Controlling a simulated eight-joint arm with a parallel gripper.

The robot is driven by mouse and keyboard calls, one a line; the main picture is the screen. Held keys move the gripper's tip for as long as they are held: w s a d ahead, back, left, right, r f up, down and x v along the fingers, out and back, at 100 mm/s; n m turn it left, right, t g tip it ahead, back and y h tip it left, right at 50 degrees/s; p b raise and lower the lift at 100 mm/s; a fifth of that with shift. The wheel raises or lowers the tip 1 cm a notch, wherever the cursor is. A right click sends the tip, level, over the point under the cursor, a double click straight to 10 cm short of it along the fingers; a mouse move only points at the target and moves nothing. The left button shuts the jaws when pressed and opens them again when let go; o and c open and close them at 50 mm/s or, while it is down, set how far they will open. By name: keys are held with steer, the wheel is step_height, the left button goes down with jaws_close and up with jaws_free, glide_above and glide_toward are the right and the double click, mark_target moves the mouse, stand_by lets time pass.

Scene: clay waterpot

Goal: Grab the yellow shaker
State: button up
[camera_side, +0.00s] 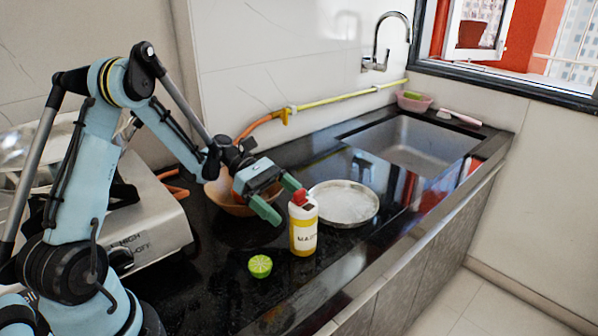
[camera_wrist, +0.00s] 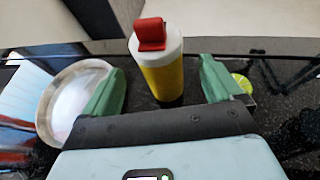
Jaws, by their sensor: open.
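The yellow shaker (camera_side: 303,236) stands upright on the black counter, with a white upper part and a red cap. In the wrist view the shaker (camera_wrist: 161,72) shows between and beyond the two green fingertips. My gripper (camera_side: 283,198) is open and empty, with its fingers spread behind and left of the shaker's upper part in the side view. In the wrist view my gripper (camera_wrist: 163,85) has one finger on each side of the shaker, with visible gaps. I cannot tell how far the shaker sits inside the jaws.
A lime half (camera_side: 260,266) lies on the counter (camera_side: 215,290) left of the shaker. A metal plate (camera_side: 343,203) lies behind it to the right. A brown bowl (camera_side: 228,197) sits behind my gripper. A stove (camera_side: 150,220) is at left, a sink (camera_side: 415,143) at right.

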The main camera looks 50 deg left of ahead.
mark_target(304, 214)
steer(key=x, duration=0.5)
steer(key=shift+d+r, duration=0.2)
steer(key=shift+r, duration=0.15)
steer(key=c, duration=1.1)
steer(key=shift+r, duration=0.15)
